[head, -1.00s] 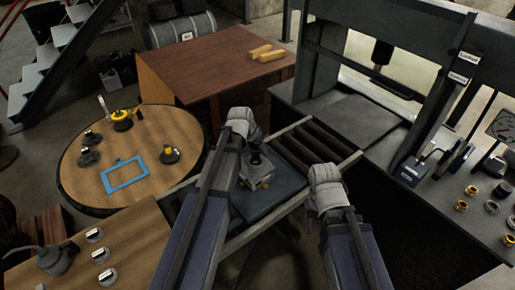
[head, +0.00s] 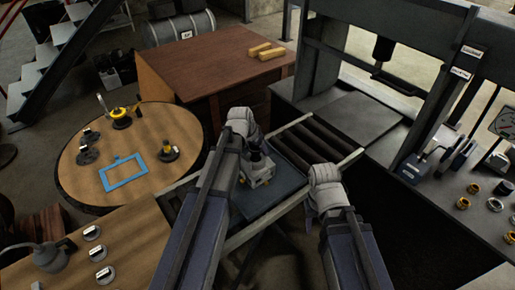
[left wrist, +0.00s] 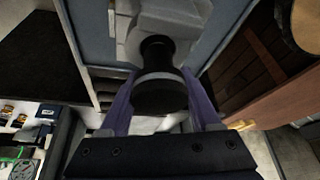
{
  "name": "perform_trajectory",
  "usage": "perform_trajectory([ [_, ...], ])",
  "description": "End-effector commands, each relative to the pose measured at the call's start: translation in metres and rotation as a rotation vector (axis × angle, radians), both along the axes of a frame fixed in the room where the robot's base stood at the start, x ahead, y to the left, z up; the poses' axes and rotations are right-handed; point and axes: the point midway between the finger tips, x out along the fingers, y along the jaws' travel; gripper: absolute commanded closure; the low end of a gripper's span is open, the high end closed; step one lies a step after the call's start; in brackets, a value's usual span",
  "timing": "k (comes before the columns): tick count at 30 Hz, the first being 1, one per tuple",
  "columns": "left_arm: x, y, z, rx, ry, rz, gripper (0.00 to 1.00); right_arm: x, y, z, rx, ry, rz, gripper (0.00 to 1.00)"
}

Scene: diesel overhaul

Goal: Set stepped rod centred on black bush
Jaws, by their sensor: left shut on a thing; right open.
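My left gripper (left wrist: 160,100) is shut on a dark stepped rod (left wrist: 160,92) with a pale ring around it; the left wrist view shows it between the purple fingers. A narrower black part (left wrist: 157,46) lies at its far end, over a grey block (left wrist: 125,28). I cannot tell whether this is the black bush or part of the rod, nor whether they touch or are centred. In the head view the grey block (head: 262,178) sits on a blue-grey plate, with the dark piece (head: 257,160) above it. My right gripper (head: 309,212) is open and empty, right of the block.
A roller track (head: 305,140) lies behind the plate, leading to the press frame (head: 400,50). A round wooden table (head: 85,185) at left holds a blue frame (head: 123,171) and several small fittings. Brass rings (head: 463,203) lie at the right. A brown bench (head: 215,65) stands behind.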

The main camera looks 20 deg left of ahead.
Motion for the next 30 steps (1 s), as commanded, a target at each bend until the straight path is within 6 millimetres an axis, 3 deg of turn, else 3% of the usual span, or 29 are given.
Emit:
perform_trajectory([
  [26,0.0003,0.0,-0.006,0.0,-0.001,0.0,0.92,0.0,0.0,-0.0061,0.0,0.0,0.0,0.5],
  [27,0.0003,0.0,-0.006,0.0,-0.001,0.0,0.34,0.0,0.0,-0.0061,0.0,0.0,0.0,0.5],
  [30,0.0002,0.0,-0.0061,0.0,-0.001,0.0,0.23,0.0,0.0,-0.0061,0.0,0.0,0.0,0.5],
])
